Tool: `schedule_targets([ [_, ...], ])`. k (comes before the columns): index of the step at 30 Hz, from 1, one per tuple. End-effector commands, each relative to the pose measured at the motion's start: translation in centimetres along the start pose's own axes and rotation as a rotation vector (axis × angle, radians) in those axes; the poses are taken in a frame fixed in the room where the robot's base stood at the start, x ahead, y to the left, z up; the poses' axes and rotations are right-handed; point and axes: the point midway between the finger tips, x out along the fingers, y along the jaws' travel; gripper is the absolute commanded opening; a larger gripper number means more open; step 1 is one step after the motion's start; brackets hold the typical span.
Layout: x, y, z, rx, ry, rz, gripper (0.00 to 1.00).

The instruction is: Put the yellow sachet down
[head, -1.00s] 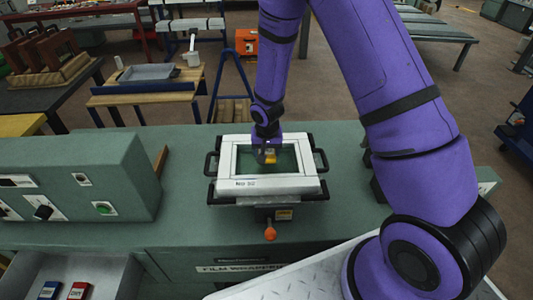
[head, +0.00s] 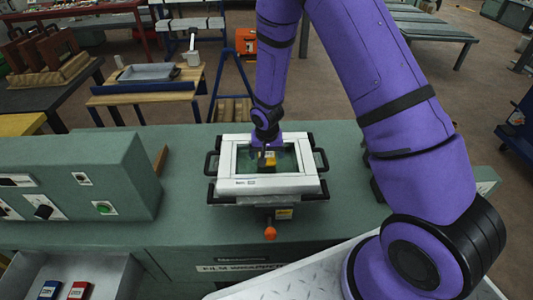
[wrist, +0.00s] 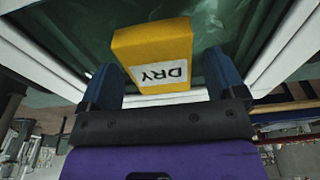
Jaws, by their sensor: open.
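The yellow sachet (head: 268,161), a small block with a white DRY label, is inside the white frame (head: 309,181) on the bench. In the wrist view the sachet (wrist: 152,45) lies against the dark green surface, just beyond and between the finger ends. My gripper (head: 266,150) is above it, inside the frame's opening. In the wrist view my gripper (wrist: 162,68) is open, its two blue fingers standing apart, wider than the sachet. Whether either finger touches the sachet I cannot tell.
The frame's raised white border surrounds my gripper, with black handles at its sides. A green control box (head: 90,178) stands to the left. An open drawer (head: 112,277) at lower left holds a blue block (head: 49,290) and a red block (head: 79,290).

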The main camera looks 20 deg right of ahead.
Motion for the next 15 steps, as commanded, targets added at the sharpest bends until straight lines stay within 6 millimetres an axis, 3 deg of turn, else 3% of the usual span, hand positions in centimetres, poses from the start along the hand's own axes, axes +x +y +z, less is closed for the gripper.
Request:
schedule_targets([
  [15,-8.0,0.0,-0.1,0.001,0.004,-0.002,0.89],
])
